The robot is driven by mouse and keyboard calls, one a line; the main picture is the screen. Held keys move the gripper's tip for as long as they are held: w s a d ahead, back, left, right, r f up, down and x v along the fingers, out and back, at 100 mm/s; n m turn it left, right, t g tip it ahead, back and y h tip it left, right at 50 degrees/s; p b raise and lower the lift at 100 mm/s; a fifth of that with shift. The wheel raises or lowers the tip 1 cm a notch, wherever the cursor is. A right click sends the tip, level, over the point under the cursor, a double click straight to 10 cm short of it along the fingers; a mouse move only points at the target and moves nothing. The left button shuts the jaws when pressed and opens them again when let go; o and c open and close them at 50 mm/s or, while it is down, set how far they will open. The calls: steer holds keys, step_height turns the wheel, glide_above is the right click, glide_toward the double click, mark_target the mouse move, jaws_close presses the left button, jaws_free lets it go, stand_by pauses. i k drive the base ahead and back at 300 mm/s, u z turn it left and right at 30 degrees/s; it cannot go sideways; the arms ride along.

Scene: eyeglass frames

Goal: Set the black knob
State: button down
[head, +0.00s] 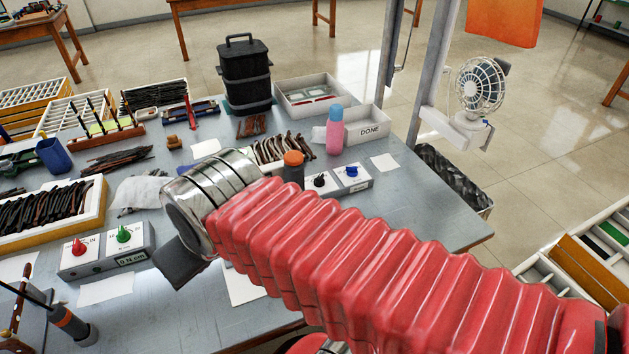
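The black knob (319,181) sits on top of a small grey-white control box at the right of the table, left of a blue knob (351,171) on the same box. My red bellows arm crosses in front and hides part of the box's front. My gripper (182,264) is at the arm's metal end, left of the black knob and apart from it. Only a dark part of it shows below the metal cuff, so its fingers and opening are hidden.
Another box with a red knob (79,246) and a green knob (123,234) stands left of my gripper. An orange-capped dark bottle (293,168) stands just left of the black knob. A pink bottle (335,131) and the DONE tray (369,124) are behind it.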

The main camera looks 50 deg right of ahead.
mark_target(318, 182)
steer(key=z, duration=1.6)
